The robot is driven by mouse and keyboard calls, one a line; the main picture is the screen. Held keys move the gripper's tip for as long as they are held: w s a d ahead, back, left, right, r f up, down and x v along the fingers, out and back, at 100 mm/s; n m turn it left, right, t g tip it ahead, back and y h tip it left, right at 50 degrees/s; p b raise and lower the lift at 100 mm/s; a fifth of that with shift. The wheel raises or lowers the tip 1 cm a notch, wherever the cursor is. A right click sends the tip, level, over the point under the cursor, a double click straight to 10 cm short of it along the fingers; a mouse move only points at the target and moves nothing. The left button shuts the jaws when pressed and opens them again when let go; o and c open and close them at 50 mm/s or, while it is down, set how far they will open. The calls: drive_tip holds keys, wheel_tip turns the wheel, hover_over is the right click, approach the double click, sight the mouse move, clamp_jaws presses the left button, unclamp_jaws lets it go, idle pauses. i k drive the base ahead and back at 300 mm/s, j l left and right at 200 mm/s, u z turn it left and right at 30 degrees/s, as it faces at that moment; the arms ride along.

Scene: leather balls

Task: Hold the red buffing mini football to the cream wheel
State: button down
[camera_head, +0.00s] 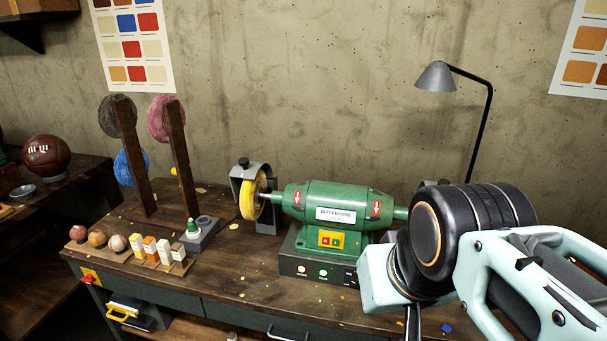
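Three small balls sit in a row on a wooden rack at the left of the bench: a reddish one (78,233), a tan one (97,239) and a pale one (117,242). The reddish ball is at the left end; its seams are too small to tell. A green bench grinder (325,209) stands mid-bench with a yellow wheel (249,197) on its left end. Its right end is hidden behind my arm, and no clearly cream wheel shows. My arm fills the right side; my gripper's fingers are not visible.
Several coloured blocks (151,247) stand on the rack. Dark posts (180,160) carry grey, pink and blue discs behind it. A larger brown football (46,154) sits on the left side table. A grey lamp (437,76) rises behind the grinder. The bench front is mostly clear.

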sight(78, 233)
drive_tip(key=u, duration=1.5)
drive_tip(key=i+j+z, duration=0.4)
drive_tip(key=i+j, duration=0.5)
drive_tip(key=i, duration=0.35)
drive_tip(key=i+j+z, duration=0.4)
drive_tip(key=i+j, duration=0.7)
drive_tip(key=j, duration=0.15)
